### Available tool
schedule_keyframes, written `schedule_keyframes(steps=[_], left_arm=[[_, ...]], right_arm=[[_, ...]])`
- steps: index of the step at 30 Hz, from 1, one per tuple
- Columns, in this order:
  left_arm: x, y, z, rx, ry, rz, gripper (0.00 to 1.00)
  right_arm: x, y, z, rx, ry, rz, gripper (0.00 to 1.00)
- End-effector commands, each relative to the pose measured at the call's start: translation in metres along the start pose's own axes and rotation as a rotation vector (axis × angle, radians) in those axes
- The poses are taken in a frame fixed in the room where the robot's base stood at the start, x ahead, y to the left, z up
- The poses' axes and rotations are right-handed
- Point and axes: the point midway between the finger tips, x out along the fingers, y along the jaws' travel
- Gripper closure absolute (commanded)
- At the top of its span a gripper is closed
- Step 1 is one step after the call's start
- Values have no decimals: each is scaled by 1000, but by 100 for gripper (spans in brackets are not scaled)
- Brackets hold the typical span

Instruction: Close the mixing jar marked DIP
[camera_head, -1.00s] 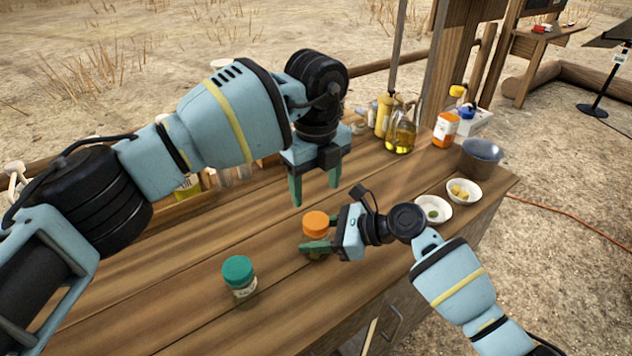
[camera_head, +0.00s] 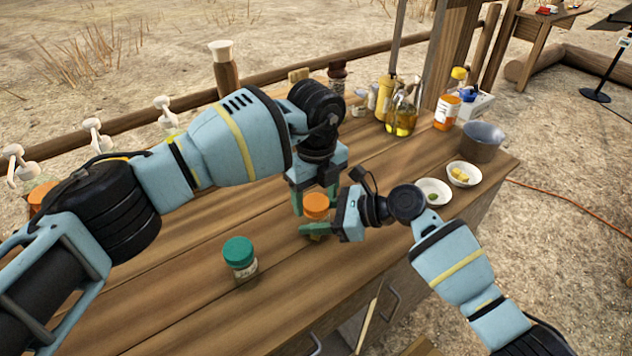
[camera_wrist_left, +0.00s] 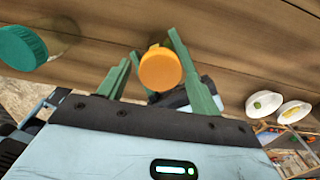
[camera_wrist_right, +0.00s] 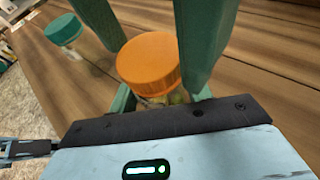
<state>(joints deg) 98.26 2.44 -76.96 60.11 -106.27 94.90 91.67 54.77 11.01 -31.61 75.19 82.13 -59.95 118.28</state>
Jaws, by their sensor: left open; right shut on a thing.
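A jar with an orange lid (camera_head: 316,203) stands upright on the wooden table; its lid also shows in the right wrist view (camera_wrist_right: 148,62), with pale and green contents below. My right gripper (camera_head: 316,229) is shut on this jar's body from the side. My left gripper (camera_head: 314,197) points down, open, with its fingers on either side of the orange lid; contact is not clear. A second jar with a teal lid (camera_head: 238,251) stands apart to the left, its label too small to read. I cannot read DIP on either jar.
Two small white bowls (camera_head: 447,198) and a grey pot (camera_head: 482,142) stand at the right. Oil and sauce bottles (camera_head: 402,120) stand at the back. The table front around the teal-lidded jar is clear.

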Motion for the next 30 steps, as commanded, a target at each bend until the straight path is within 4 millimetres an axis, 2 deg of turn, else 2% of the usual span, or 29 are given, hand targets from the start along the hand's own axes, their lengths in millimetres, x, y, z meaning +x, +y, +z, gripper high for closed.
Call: schedule_keyframes(steps=[11, 21, 22, 23, 27, 30], left_arm=[[4, 0, 0, 0, 0, 0, 36], [4, 0, 0, 0, 0, 0, 80], [4, 0, 0, 0, 0, 0, 81], [4, 0, 0, 0, 0, 0, 50], [4, 0, 0, 0, 0, -1, 32], [4, 0, 0, 0, 0, -1, 32]], right_arm=[[0, 0, 0, 0, 0, 0, 100], [0, 0, 0, 0, 0, 0, 100], [0, 0, 0, 0, 0, 0, 100], [0, 0, 0, 0, 0, 0, 100], [0, 0, 0, 0, 0, 0, 100], [0, 0, 0, 0, 0, 0, 100]])
